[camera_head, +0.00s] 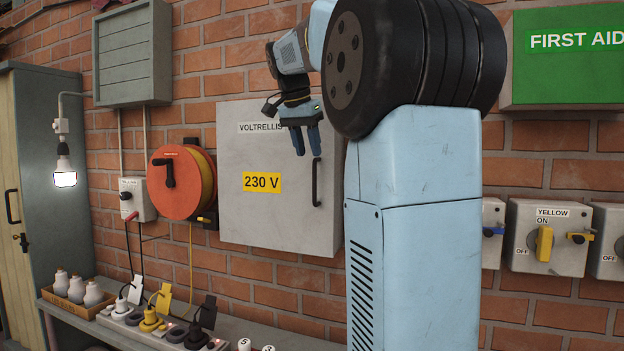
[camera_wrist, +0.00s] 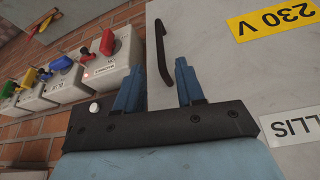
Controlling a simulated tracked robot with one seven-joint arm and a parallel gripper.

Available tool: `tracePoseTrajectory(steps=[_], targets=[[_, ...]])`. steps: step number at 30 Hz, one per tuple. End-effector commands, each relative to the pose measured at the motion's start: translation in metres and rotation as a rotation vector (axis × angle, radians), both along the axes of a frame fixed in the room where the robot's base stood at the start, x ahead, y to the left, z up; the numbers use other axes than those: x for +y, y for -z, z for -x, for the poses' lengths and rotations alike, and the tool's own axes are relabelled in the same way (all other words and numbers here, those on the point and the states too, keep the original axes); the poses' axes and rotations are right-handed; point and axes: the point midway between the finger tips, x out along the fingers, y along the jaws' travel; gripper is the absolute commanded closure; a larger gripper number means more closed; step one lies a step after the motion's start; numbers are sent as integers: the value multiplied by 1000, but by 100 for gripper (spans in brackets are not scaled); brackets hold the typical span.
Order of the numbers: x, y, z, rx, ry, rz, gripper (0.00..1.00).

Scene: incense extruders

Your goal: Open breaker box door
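The breaker box (camera_head: 270,215) is a grey metal box on the brick wall, with a "VOLTRELLIS" label and a yellow "230 V" label. Its door looks closed. A black vertical handle (camera_head: 317,182) is on the door's right side. My gripper (camera_head: 306,140) hangs in front of the upper right of the door, fingers pointing down, above and slightly left of the handle. In the wrist view the two blue fingers (camera_wrist: 160,86) are apart with nothing between them. The handle (camera_wrist: 162,45) shows beyond the fingertips, apart from them. The door (camera_wrist: 235,70) fills the right of that view.
An orange cable reel (camera_head: 182,182) hangs left of the box. Switch boxes (camera_head: 548,237) and a green first aid box (camera_head: 568,60) are on the right wall. My arm hides the wall right of the box.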

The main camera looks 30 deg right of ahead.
Motion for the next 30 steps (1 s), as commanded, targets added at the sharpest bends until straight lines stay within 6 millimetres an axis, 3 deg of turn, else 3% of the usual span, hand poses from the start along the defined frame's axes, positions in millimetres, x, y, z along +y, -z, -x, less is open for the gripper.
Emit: tracePoseTrajectory(steps=[9,15,30], targets=[[-19,52,-9,3,1,-1,62],[-27,74,-14,0,-1,0,62],[-30,83,-16,-1,-3,0,65]])
